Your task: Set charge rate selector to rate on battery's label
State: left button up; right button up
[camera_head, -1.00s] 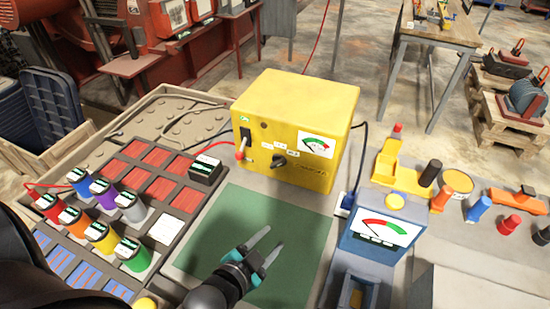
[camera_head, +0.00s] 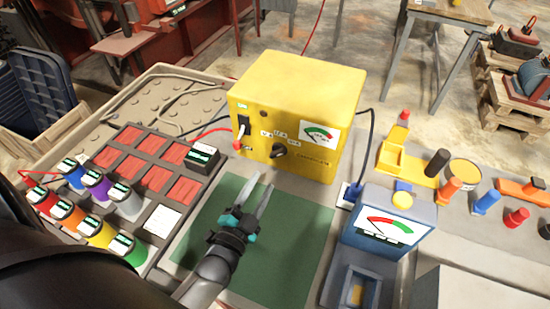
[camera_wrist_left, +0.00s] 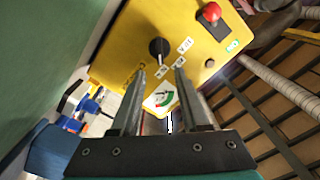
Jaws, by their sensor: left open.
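The yellow charger box (camera_head: 300,85) stands behind the green mat. Its black charge rate selector (camera_head: 278,150) sits on the front face, with small white labels around it that are too small to read. The selector also shows in the left wrist view (camera_wrist_left: 159,47), ahead of the fingers and apart from them. My left gripper (camera_head: 257,200) is open and empty over the mat, in front of the box. In the left wrist view its two fingers (camera_wrist_left: 158,85) point at the box face. A black battery (camera_head: 202,157) with a label stands at the rack's back right corner. My right gripper is not seen.
A rack (camera_head: 150,165) with several coloured labelled cylinders (camera_head: 95,185) is at left. The green mat (camera_head: 290,235) is clear besides my arm. A blue-grey meter (camera_head: 380,230) stands right of it. A black cable runs down beside the box. Several coloured parts stand at right.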

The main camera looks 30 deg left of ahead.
aim_at(277, 156)
pick_arm(q)
jog(key=w, duration=0.9)
jog(key=shift+w+a+b, duration=0.15)
jog(key=shift+a+b, duration=0.1)
jog(key=shift+b, duration=0.05)
jog(key=shift+c, duration=0.2)
grip_shut()
